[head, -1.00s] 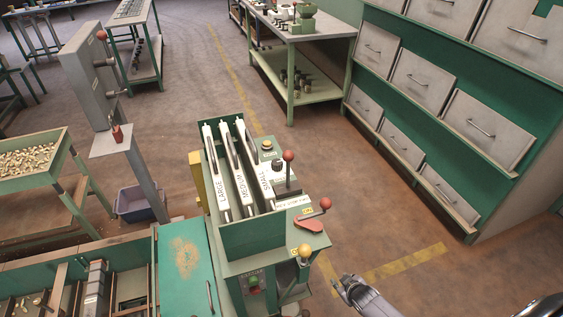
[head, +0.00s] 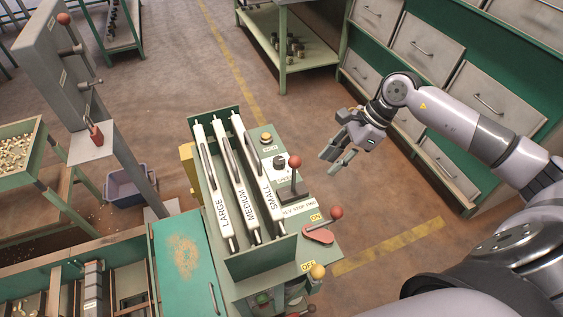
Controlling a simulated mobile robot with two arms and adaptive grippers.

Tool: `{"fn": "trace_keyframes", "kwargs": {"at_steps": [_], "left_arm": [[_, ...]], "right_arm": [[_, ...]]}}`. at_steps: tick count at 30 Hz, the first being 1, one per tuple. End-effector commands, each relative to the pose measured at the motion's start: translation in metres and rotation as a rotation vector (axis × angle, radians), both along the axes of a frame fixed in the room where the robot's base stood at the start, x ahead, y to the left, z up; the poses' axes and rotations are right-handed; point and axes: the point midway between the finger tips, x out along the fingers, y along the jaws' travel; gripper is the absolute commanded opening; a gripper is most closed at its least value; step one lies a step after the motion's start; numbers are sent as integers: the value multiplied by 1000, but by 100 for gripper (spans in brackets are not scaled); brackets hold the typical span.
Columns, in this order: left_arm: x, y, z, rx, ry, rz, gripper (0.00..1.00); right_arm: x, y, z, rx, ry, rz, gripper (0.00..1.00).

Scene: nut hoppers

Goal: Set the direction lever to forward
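The direction lever (head: 295,163) is a dark stem with a red ball on the green machine, behind a label reading REV STOP FWD (head: 299,211). It stands roughly upright, near the middle of its slot; its exact setting is hard to tell. My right gripper (head: 335,161) is in the air to the right of the lever's ball, apart from it. Its fingers are spread and empty, pointing left and down. My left gripper is not in view.
A red ON/OFF lever (head: 320,234) with a red ball sits just in front, and a yellow knob (head: 318,271) is lower. White channels marked LARGE, MEDIUM and SMALL (head: 262,185) stand left of the lever. Grey drawers (head: 428,45) stand behind my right arm.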

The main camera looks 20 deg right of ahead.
Motion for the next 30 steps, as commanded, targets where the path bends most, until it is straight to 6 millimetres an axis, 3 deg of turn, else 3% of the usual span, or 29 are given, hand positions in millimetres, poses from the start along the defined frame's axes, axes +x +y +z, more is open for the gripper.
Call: {"fn": "trace_keyframes", "kwargs": {"at_steps": [4, 9, 24, 30], "left_arm": [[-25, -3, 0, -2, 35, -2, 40], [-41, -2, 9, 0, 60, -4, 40], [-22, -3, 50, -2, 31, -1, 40], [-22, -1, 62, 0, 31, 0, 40]], "right_arm": [[-13, -14, -3, -118, 9, 78, 29], [-9, 4, -1, -124, 9, 86, 29], [17, 103, 0, -120, 10, 82, 29], [17, 108, -25, -123, 13, 78, 29]]}}
